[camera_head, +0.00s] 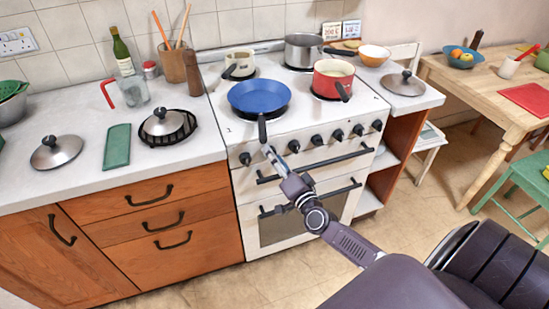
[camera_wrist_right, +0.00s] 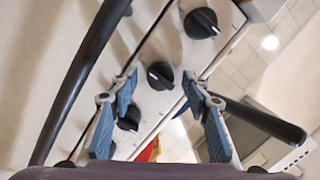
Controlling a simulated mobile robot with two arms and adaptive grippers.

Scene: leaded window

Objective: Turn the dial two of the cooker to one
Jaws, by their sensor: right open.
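The white cooker (camera_head: 222,117) has a row of black dials along its front. The leftmost dial (camera_head: 245,158) and the dial (camera_head: 294,146) just right of my gripper show clearly in the head view. My right gripper (camera_head: 269,156) is open and empty at the front panel between these two, hiding part of the row. In the right wrist view my two blue-grey fingers (camera_wrist_right: 160,92) stand apart, with one black dial (camera_wrist_right: 160,75) in the gap between their tips. I cannot tell whether they touch it. Its white mark points left in that view. My left gripper is not in view.
A blue pan (camera_head: 259,95) has its dark handle reaching over the front edge near my right gripper. A red pot (camera_head: 333,76) stands farther right. The oven handle (camera_head: 318,163) runs below the dials. Counters flank the cooker; the wooden table (camera_head: 480,93) stands right.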

